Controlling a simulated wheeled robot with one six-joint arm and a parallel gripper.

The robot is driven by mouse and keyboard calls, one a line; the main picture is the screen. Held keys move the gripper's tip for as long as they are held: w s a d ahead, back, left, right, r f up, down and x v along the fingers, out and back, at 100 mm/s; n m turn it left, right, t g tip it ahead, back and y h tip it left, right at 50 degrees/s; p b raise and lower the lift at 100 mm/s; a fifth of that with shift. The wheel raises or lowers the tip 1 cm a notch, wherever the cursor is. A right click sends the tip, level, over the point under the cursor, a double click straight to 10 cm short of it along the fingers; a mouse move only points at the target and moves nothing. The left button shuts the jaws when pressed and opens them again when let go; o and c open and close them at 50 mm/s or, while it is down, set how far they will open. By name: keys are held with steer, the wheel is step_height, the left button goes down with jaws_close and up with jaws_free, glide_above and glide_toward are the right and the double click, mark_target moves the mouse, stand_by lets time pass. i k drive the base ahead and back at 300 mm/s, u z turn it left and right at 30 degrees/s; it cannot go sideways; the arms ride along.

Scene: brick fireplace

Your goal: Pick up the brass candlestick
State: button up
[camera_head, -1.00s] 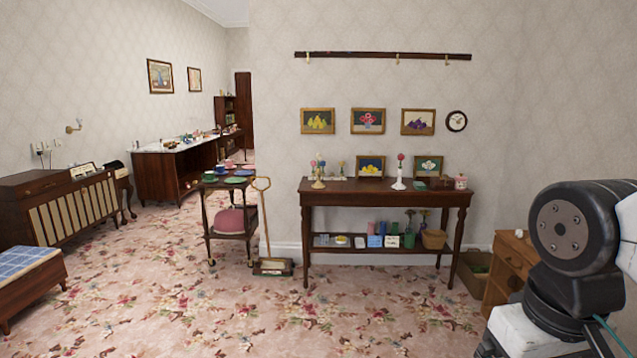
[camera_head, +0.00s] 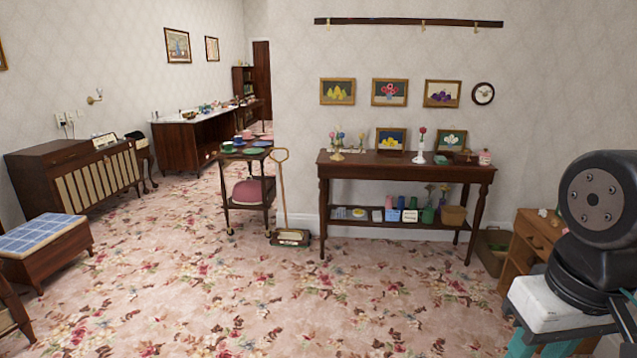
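Part of my arm shows at the right edge, well apart from the table. My gripper is out of the frame.
A tea trolley (camera_head: 247,190) with cups and plates, and a carpet sweeper (camera_head: 290,237), stand left of the table. A small wooden cabinet (camera_head: 533,235) is at right. A blue-tiled stool (camera_head: 42,245) is at left. The floral carpet (camera_head: 270,300) in front is clear.

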mark_target(336, 157)
steer(key=u, duration=0.35)
steer(key=i, duration=3.75)
steer(key=z, duration=0.9)
steer(key=i, duration=0.9)
steer(key=z, duration=0.25)
